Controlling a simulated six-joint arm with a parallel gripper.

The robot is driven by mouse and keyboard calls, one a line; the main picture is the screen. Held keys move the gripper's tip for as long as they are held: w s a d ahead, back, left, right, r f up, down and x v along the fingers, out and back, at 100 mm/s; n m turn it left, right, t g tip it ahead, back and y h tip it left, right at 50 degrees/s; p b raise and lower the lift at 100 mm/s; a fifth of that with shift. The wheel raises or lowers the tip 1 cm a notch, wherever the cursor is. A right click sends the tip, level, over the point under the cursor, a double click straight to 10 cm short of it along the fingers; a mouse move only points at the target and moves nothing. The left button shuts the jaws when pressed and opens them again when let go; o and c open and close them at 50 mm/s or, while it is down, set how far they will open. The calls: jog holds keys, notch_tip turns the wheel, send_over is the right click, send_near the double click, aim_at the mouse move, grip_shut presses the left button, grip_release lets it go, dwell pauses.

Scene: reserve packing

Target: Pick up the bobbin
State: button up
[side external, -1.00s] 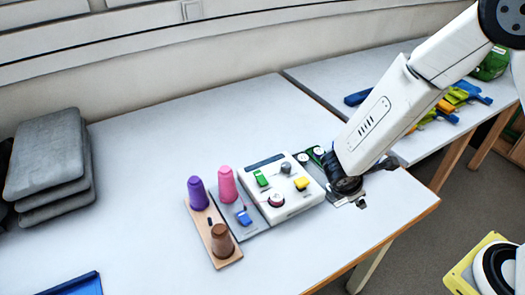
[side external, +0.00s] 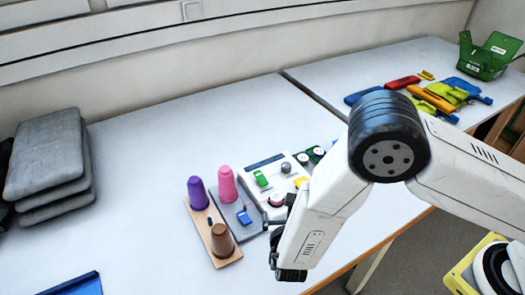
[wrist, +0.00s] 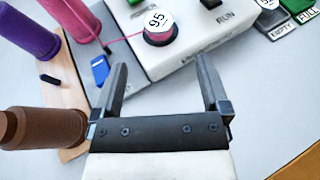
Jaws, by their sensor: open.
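The bobbin (wrist: 160,28) is a small pink-wound spool with a white top marked 95. In the side view my wrist hides much of the fingers.
A purple cone (wrist: 30,35) and a brown cone (wrist: 40,128) stand on a wooden board (side external: 205,232) left of my gripper. A blue clip (wrist: 100,70) is close to the left finger. EMPTY (wrist: 278,27) and FULL (wrist: 306,14) trays lie right of the winder. Bare table lies right of my gripper.

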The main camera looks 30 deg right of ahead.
aim_at(277, 199)
jog(key=shift+x, duration=1.35)
jog(key=shift+w, duration=0.1)
jog(key=shift+x, duration=2.5)
jog(key=shift+r, duration=0.1)
grip_shut()
jog(key=shift+r, duration=0.1)
